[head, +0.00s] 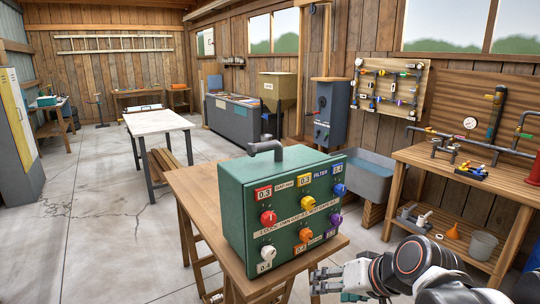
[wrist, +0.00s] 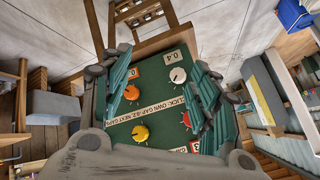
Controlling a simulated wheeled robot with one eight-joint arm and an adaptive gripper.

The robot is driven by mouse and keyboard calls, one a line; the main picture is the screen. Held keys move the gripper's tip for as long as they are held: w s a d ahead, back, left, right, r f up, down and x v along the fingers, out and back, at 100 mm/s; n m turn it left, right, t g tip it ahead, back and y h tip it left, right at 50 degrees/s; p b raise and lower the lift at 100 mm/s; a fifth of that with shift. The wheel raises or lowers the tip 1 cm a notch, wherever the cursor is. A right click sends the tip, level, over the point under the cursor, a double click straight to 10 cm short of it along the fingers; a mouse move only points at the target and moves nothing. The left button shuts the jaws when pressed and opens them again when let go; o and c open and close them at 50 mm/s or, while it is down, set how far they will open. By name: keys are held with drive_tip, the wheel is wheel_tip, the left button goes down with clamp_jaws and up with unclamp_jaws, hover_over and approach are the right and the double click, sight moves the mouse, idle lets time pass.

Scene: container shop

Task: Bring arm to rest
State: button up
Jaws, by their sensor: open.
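My gripper (wrist: 164,82) is open in the wrist view, its two teal-padded fingers spread with nothing between them. Behind the gap is the front panel of the green control box (wrist: 152,75), with orange, yellow, white and red knobs. In the head view the green box (head: 236,218) stands on a wooden table (head: 190,182). My gripper (head: 322,283) is low in front of the box's right side, at the table's front corner. My arm reaches in from the lower right corner. I cannot tell the exact distance between fingers and panel.
A wooden workbench (head: 465,178) with pipes and a gauge stands at the right, close to my arm. A grey tub (head: 370,180) is behind the box. A white-topped table (head: 158,122) is farther back. The concrete floor at the left (head: 90,230) is clear.

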drive_tip(key=s+d+r+h, duration=0.2)
drive_tip(key=s+d+h, duration=0.2)
drive_tip(key=s, duration=0.6)
drive_tip(key=shift+s+d+n, duration=0.3)
drive_tip(key=shift+d, duration=0.8)
idle(0.5)
